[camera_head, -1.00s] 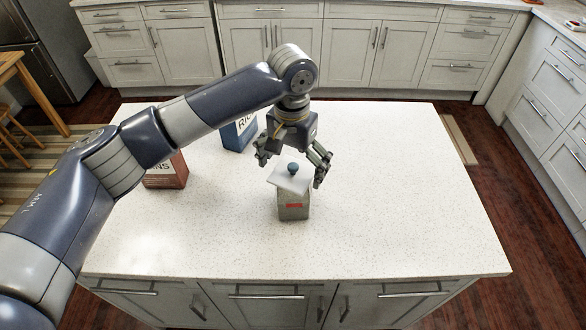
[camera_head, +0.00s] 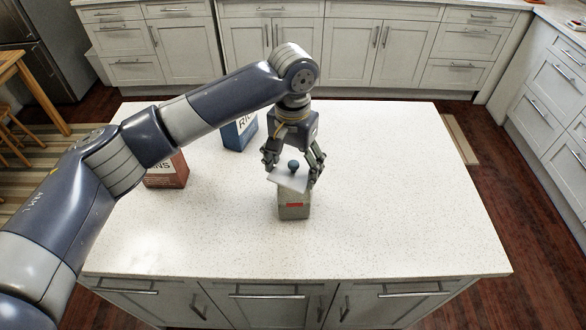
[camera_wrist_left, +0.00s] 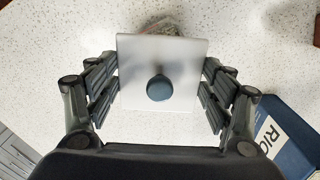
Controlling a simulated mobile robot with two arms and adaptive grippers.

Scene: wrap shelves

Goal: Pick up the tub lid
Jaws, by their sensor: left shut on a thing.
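The tub lid (camera_head: 287,182) is a pale square plate with a round blue knob (camera_head: 293,165). It sits at the top of the grey tub (camera_head: 294,208), which has a red label, and looks askew to it. My left gripper (camera_head: 291,178) is shut on the lid, with a finger at each of two opposite edges. In the left wrist view the lid (camera_wrist_left: 180,90) lies between the finger pads and hides most of the tub (camera_wrist_left: 165,27). I cannot tell whether the lid still touches the tub. My right gripper is not in view.
A blue RICE box (camera_head: 238,133) stands behind and left of the tub. A red-brown box (camera_head: 167,171) stands farther left, partly behind my left arm. The white speckled island top (camera_head: 410,200) is clear to the right and in front.

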